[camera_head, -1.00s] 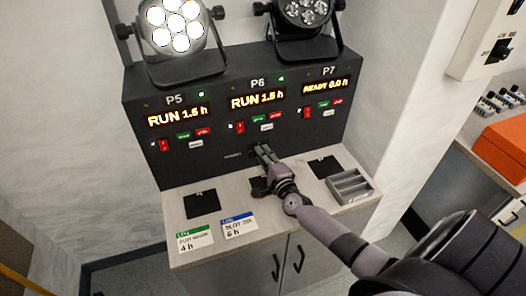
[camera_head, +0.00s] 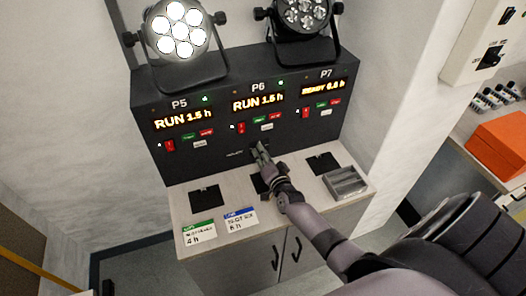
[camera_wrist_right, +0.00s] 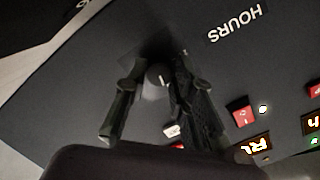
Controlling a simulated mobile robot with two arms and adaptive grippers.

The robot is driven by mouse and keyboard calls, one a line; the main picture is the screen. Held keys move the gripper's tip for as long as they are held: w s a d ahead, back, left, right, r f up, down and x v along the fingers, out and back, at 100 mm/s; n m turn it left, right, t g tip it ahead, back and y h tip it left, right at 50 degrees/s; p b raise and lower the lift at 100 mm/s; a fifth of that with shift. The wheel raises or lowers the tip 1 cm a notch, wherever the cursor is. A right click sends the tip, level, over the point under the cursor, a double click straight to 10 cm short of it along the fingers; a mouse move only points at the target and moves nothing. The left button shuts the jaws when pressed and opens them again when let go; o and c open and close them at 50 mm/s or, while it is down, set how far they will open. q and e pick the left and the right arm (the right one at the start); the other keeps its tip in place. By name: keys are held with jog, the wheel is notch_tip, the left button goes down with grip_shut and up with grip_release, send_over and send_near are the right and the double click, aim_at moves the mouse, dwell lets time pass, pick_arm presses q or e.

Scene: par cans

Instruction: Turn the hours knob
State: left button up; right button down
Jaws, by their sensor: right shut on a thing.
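The hours knob (camera_wrist_right: 157,77) is a small grey knob with a white mark, low on the black control panel (camera_head: 225,145), beside the HOURS label (camera_wrist_right: 238,23). My right gripper (camera_head: 261,152) is shut on it. In the right wrist view my right gripper's two fingers (camera_wrist_right: 158,85) stand on either side of the knob. In the head view the fingers hide the knob. The P7 display (camera_head: 324,88) shows READY and a small, blurred hours figure. The P5 display (camera_head: 183,119) and P6 display (camera_head: 258,102) each show RUN 1.5 h. My left gripper is not in view.
A lit lamp (camera_head: 180,38) stands above P5 and an unlit lamp (camera_head: 306,12) above P7. On the wooden counter (camera_head: 222,186) are a green-edged card (camera_head: 199,232), a blue-edged card (camera_head: 241,219) and a grey tray (camera_head: 345,181). An orange box (camera_head: 502,142) sits at the right.

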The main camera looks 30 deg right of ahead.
jog(key=shift+f+n+p, duration=0.1)
jog(key=shift+n+p, duration=0.25)
jog(key=shift+n, duration=0.65)
jog(key=c, duration=1.3)
grip_release()
jog(key=shift+h, duration=0.3)
jog(key=shift+c, duration=0.2)
jog(key=v, duration=1.2)
